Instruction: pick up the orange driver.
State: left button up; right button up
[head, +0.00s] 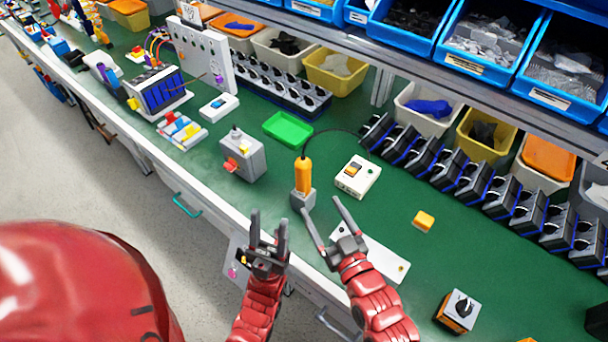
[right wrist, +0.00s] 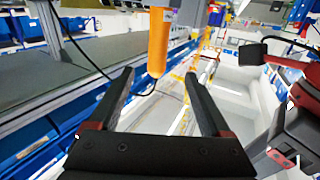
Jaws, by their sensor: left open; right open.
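The orange driver (head: 303,176) stands upright in a grey holder (head: 302,199) on the green bench, with a dark cable from its top. In the right wrist view the driver (right wrist: 158,42) shows beyond the fingertips, roughly in line with the gap between them. My right gripper (head: 322,207) is open and empty, close in front of the driver and just right of its holder. In the right wrist view my right gripper's (right wrist: 158,76) fingers are spread with nothing between them. My left gripper (head: 269,214) is open and empty, nearer the bench's front edge and left of the driver.
A white switch box (head: 357,177) stands right of the driver, and a grey box with a red part (head: 242,155) stands to its left. A green tray (head: 288,129) lies behind. A yellow block (head: 423,221) and a rotary switch (head: 458,312) are to the right, with clear bench between.

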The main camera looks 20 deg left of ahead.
aim_at(306, 176)
jog(key=p+x, duration=0.1)
jog(key=x, duration=0.6)
jog(key=shift+w+p, duration=0.15)
jog(key=shift+p, duration=0.25)
jog(key=p+x, duration=0.1)
jog(key=x, duration=0.1)
jog(key=r+p+x, duration=0.1)
jog(key=x, duration=0.1)
jog(key=shift+w+a, duration=0.25)
jog(key=shift+w, duration=0.05)
jog(key=shift+w+a+f, duration=0.1)
jog(key=shift+w, duration=0.1)
grip_shut()
